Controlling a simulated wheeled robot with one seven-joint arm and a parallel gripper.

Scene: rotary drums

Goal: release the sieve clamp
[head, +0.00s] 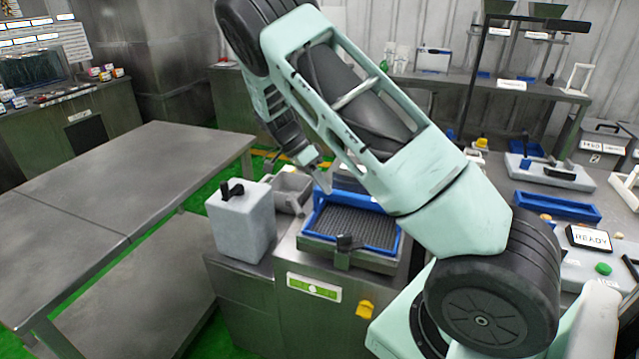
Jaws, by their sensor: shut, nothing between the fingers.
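A sieve with a blue frame (318,208) and a dark grid inside lies on a steel cabinet (310,318) in the middle. A black knob-like part on a grey block (347,242) sits at its front edge and looks like the sieve clamp; I cannot tell its state. My gripper (325,182) is shut and empty, pointing down near the back left corner of the blue frame. I cannot tell whether it touches the frame. My arm hides the right rear of the sieve.
A grey box with a black handle (240,225) stands left of the sieve, with a small grey bin (292,188) behind. A yellow lever (365,310) is on the cabinet front. Steel tables (90,195) fill the left. A READY display (590,238) is at right.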

